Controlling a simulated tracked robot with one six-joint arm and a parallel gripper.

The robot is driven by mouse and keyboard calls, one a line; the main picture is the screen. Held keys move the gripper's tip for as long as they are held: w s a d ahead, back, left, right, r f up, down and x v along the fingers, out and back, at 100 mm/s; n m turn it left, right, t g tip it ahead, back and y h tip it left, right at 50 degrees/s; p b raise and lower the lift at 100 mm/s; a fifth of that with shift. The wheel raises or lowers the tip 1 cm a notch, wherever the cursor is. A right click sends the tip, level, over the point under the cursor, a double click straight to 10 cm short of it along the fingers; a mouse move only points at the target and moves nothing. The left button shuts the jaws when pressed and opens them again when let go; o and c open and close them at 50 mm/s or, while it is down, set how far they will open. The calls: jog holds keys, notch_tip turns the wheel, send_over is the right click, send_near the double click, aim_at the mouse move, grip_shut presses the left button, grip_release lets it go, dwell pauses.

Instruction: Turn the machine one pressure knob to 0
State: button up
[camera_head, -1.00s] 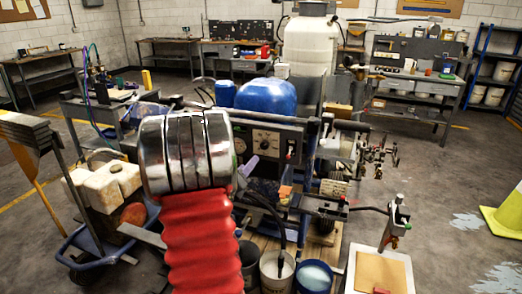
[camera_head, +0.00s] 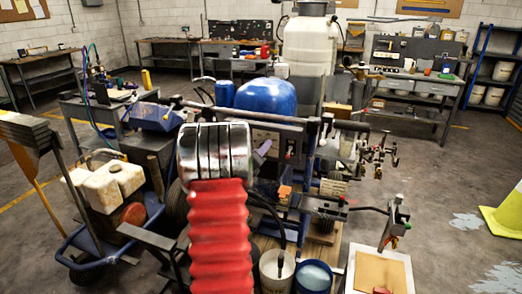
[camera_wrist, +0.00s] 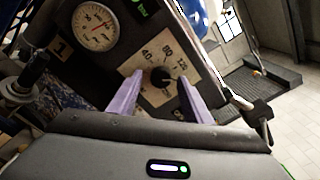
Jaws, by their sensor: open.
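The pressure knob (camera_wrist: 160,77) is a small black knob on a cream square dial plate (camera_wrist: 137,66) marked 40, 80 and 120 in the wrist view. Its pointer direction is too small to read. My gripper (camera_wrist: 162,80) is open, with one purple finger on each side of the knob; I cannot tell whether they touch it. A plate marked 1 (camera_wrist: 61,48) sits to the left, below a round gauge (camera_wrist: 95,26) with a red needle. In the head view my arm hides most of the panel, and a purple finger (camera_head: 264,147) shows beside it.
A blue tank (camera_head: 266,97) and a white tank (camera_head: 308,47) stand behind the panel. Buckets (camera_head: 277,268) stand in front of the machine. A cart with a cream jug (camera_head: 118,176) is at left. Open floor lies to the right.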

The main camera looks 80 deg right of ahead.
jog(key=shift+d, duration=0.4)
jog(key=shift+c, duration=0.2)
